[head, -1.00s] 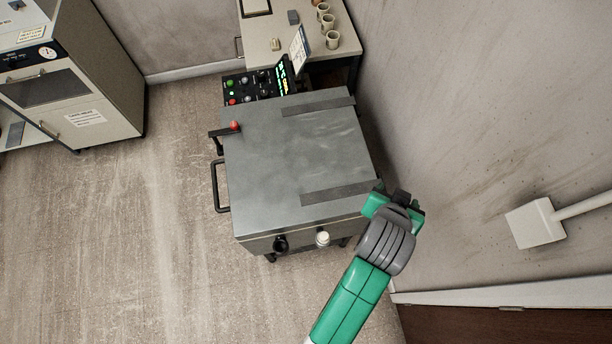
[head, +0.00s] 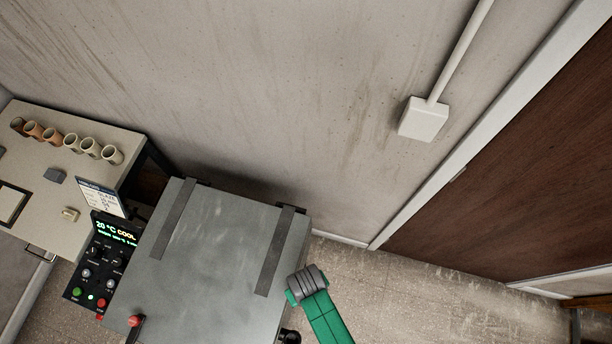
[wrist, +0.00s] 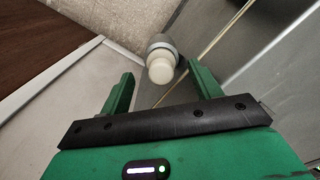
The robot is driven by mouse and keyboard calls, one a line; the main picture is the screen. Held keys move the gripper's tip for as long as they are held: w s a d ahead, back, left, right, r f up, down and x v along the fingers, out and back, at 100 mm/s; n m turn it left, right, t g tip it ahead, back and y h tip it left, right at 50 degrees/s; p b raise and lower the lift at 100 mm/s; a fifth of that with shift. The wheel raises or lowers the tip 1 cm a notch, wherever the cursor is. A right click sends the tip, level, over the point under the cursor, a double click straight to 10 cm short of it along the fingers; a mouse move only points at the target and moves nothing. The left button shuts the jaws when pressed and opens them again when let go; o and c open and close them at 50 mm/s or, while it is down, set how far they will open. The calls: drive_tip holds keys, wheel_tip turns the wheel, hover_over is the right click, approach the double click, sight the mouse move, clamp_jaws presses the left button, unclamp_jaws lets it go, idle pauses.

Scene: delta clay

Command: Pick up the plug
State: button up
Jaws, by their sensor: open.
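The plug (wrist: 160,68) is a short cream cylinder seated in a grey collar on the side of the grey box-shaped kiln (wrist: 245,42). In the wrist view it lies ahead of my gripper (wrist: 160,76), in the gap between the two green fingers. The fingers are spread apart, and neither visibly touches the plug. In the head view the plug is hidden. There my green arm with its grey wrist joint (head: 307,281) is at the kiln's lower right edge, and the fingers cannot be made out.
The kiln's flat lid (head: 205,270) has two dark straps. A control panel (head: 100,265) is on its left. A table (head: 100,152) with several cups stands at the upper left. A wall with a white box (head: 423,119) and a brown door (head: 510,190) lie right.

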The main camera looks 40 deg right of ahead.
wheel_tip(320, 180, down, 3)
drive_tip(key=shift+r, duration=0.1)
drive_tip(key=shift+w, duration=0.1)
drive_tip(key=c, duration=1.1)
drive_tip(key=r, duration=0.3)
drive_tip(key=shift+s+r, duration=0.3)
drive_tip(key=shift+s, duration=0.05)
drive_tip(key=s+d+r, duration=0.1)
drive_tip(key=s+d, duration=0.3)
drive_tip(key=s, duration=1.1)
drive_tip(key=shift+w+r+p, duration=0.1)
drive_tip(key=shift+r+p, duration=2.25)
drive_tip(key=shift+r, duration=0.1)
